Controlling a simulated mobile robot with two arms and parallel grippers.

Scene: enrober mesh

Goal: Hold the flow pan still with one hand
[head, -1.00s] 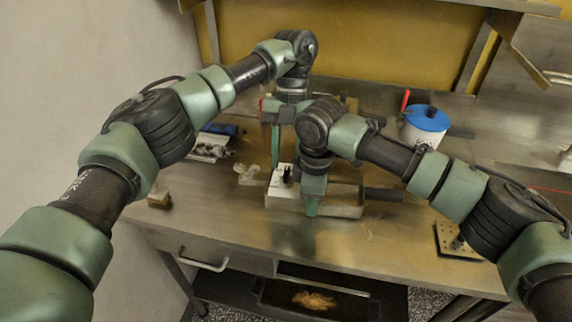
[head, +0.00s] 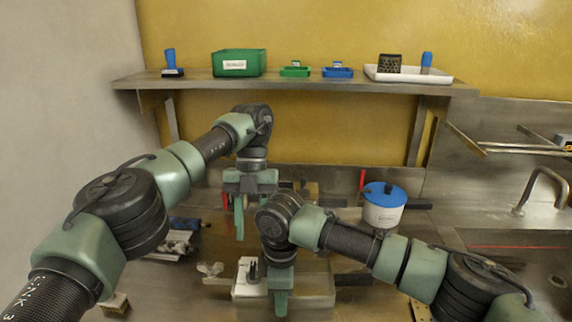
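A shallow rectangular metal pan, seemingly the flow pan (head: 318,284), lies on the steel worktop in the lower middle of the head view. A dark handle (head: 352,279) sticks out to its right. My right gripper (head: 281,303) points down in front of the pan's left part and hides some of it; I cannot tell whether it touches the pan. Its fingers are seen edge-on, so their opening does not show. My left gripper (head: 241,220) hangs higher and farther back, pointing down, partly behind my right wrist.
A white block with a black part (head: 245,286) is at the pan's left. A wing-nut-shaped piece (head: 211,270) lies left of it. A blue-lidded white pot (head: 384,214) stands at the back right. A shelf (head: 300,84) with trays and a green bin (head: 239,63) spans the back wall.

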